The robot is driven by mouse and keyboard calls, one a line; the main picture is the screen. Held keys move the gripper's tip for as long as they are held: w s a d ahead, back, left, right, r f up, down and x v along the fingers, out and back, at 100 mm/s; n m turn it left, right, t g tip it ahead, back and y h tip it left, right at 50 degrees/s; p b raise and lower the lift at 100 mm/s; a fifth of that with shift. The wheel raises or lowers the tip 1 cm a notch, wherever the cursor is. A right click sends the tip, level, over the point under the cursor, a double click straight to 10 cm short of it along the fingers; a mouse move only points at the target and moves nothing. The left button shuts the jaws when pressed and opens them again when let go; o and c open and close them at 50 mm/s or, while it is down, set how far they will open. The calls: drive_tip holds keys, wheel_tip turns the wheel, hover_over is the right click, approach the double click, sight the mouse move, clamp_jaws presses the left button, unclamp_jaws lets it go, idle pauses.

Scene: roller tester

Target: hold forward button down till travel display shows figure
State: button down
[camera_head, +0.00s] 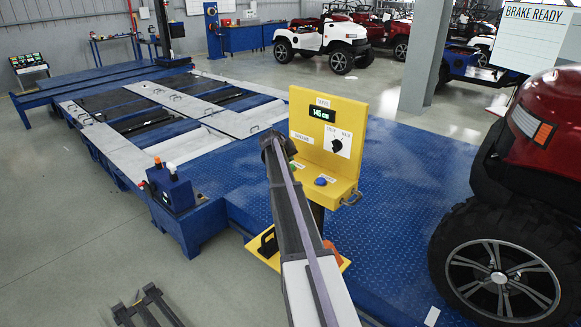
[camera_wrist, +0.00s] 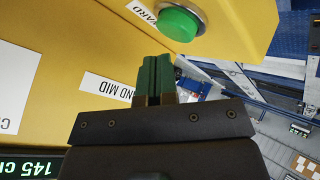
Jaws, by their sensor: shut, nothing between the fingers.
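The yellow control box (camera_head: 299,119) stands on a post in the middle of the head view. Its travel display (camera_head: 323,115) is lit and reads 145 cm; part of this display (camera_wrist: 32,166) shows at the lower left of the wrist view. The green button (camera_wrist: 180,22), its label ending in "WARD", sits on the box's ledge at the top of the wrist view. My gripper (camera_wrist: 157,60) is shut and empty, its fingertips close to the green button. I cannot tell whether they touch it.
A blue button (camera_head: 320,181) sits on the same ledge, and a black knob (camera_head: 337,145) is on the panel. A red vehicle (camera_head: 535,150) stands close on the right. The roller bed (camera_head: 150,113) lies behind left. A sign (camera_head: 535,40) reads BRAKE READY.

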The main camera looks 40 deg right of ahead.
drive_tip(key=shift+f, duration=0.1)
idle(0.5)
drive_tip(key=shift+f+b, duration=0.3)
drive_tip(key=shift+b, duration=0.1)
drive_tip(key=shift+f+b, duration=0.45)
idle(0.4)
drive_tip(key=shift+r, duration=0.15)
idle(1.4)
drive_tip(key=shift+r+p, duration=0.75)
drive_tip(key=shift+p, duration=0.1)
wheel_tip(320, 180, up, 5)
drive_tip(key=p, duration=0.5)
